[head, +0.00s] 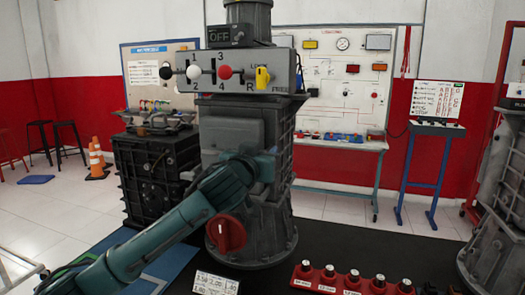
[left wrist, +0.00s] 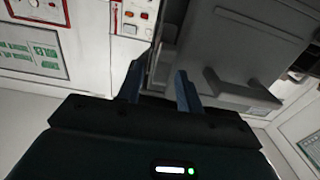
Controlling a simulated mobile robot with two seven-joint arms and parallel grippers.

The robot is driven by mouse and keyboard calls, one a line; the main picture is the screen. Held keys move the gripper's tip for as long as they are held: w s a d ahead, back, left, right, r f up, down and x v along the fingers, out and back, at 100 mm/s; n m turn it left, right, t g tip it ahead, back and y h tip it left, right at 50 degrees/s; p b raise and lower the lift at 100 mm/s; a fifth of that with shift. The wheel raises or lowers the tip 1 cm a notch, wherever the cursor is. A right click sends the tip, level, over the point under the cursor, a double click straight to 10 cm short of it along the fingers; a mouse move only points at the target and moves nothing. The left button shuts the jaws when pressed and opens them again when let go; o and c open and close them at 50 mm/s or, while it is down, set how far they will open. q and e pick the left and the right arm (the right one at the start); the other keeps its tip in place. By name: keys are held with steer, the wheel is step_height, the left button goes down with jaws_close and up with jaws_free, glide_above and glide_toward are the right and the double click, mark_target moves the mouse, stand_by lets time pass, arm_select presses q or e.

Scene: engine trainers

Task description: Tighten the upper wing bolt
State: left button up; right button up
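The grey engine trainer (head: 283,125) stands upright in the middle of the head view. A red knob with a raised grip (head: 228,233) sits low on its front. I cannot make out the upper wing bolt in either view; my arm covers part of the front above the red knob. My left gripper (head: 268,158) is against or just in front of the trainer's middle, its fingers hard to see there. In the left wrist view, the fingers (left wrist: 159,88) are apart, with the grey housing (left wrist: 225,55) beyond them and nothing clearly held. My right gripper is not in view.
A panel with black, white, red and yellow levers (head: 238,71) juts out above my left gripper. A dark machine block (head: 150,175) stands to the left. A red socket rack (head: 350,283) and a number card (head: 215,284) are on the dark surface in front.

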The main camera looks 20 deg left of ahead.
arm_select(q)
steer(key=shift+w, duration=0.25)
steer(key=shift+c, duration=0.5)
jaws_close()
